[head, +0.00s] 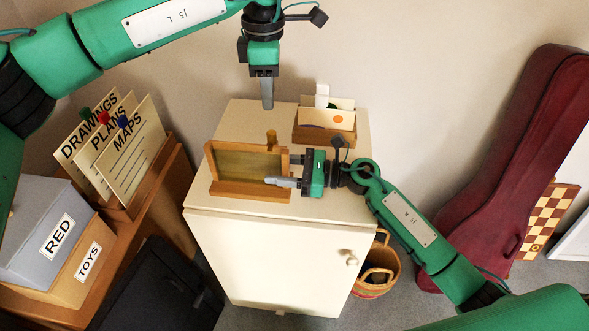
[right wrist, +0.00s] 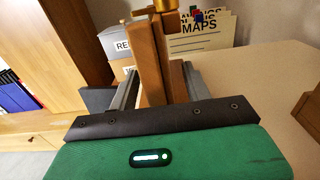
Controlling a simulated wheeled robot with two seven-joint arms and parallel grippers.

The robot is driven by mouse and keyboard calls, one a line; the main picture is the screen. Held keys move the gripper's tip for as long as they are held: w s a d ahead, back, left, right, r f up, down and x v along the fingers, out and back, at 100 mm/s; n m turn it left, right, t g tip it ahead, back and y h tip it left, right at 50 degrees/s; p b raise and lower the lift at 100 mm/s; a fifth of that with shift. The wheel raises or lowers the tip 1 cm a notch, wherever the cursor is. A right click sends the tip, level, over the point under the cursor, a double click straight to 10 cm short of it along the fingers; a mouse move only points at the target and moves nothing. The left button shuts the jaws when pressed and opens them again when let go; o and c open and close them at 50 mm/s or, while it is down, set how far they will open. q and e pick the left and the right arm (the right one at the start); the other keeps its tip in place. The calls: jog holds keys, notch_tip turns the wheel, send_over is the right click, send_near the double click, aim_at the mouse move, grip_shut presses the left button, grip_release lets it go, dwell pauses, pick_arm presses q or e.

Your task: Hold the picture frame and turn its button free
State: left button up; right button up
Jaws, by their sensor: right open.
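The wooden picture frame (head: 245,162) stands on the white cabinet top, with a dull olive panel and a wooden ledge along its bottom. A small amber-brown piece (head: 271,138) shows at its top edge; I cannot tell if it is the button. My right gripper (head: 284,170) is open at the frame's right end. In the right wrist view the frame's wooden end (right wrist: 150,60) stands between the two fingers (right wrist: 160,88), with gaps beside it. My left gripper (head: 267,104) points down above the cabinet behind the frame, apart from it; its fingers overlap edge-on.
A wooden letter box (head: 324,134) with cards stands at the back right of the cabinet top (head: 235,120). Left are a shelf with folders (head: 125,145) and boxes (head: 45,235). A basket (head: 378,272) and a red instrument case (head: 500,170) are at right.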

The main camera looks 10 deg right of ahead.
aim_at(271, 132)
jog(key=shift+a, duration=0.15)
jog(key=shift+c, duration=0.2)
grip_shut()
pick_arm(q)
jog(key=shift+o, duration=0.4)
jog(key=shift+m, duration=0.8)
jog(key=shift+f, duration=4.9)
jog(key=shift+c, duration=0.4)
